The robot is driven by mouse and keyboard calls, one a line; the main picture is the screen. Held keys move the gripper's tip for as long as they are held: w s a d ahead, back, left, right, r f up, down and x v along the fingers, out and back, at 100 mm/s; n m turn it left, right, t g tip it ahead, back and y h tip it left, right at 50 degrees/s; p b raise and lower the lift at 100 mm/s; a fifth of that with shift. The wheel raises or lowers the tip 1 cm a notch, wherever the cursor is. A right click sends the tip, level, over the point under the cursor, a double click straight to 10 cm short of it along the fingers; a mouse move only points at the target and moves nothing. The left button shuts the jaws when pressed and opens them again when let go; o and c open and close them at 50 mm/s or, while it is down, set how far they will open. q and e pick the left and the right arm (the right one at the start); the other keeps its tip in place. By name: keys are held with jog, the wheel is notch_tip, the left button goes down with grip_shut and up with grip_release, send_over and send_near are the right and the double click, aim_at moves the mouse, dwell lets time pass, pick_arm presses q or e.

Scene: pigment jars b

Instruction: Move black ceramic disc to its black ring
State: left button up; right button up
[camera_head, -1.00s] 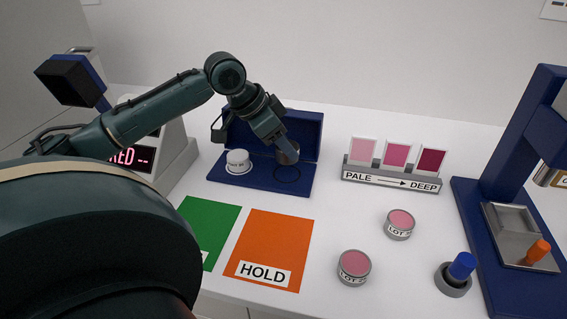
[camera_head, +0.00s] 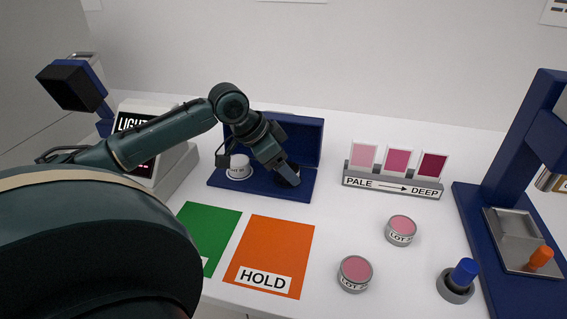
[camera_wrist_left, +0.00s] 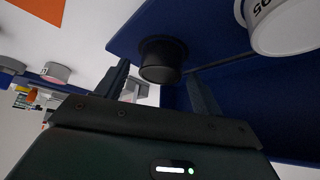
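The black ceramic disc (camera_wrist_left: 161,58) stands upright on the blue case's floor in the left wrist view. In the head view the disc (camera_head: 291,179) sits where the black ring is marked, partly behind my left gripper. The ring is mostly hidden, so I cannot tell how well the disc is centred. My left gripper (camera_head: 284,168) is just above it. In the wrist view the gripper (camera_wrist_left: 160,84) has its fingers spread either side of the disc's top, with gaps visible. My right gripper is out of view.
A white disc (camera_head: 238,168) stands left in the blue case (camera_head: 225,183), whose lid stands behind. Green (camera_head: 209,225) and orange HOLD (camera_head: 275,240) mats lie in front. Two pink jars (camera_head: 402,229) (camera_head: 355,272), a swatch stand (camera_head: 392,185) and a blue press (camera_head: 482,220) are right.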

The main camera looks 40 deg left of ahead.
pick_arm(q)
jog(key=shift+r, duration=0.1)
jog(key=v, duration=1.2)
dwell(0.6)
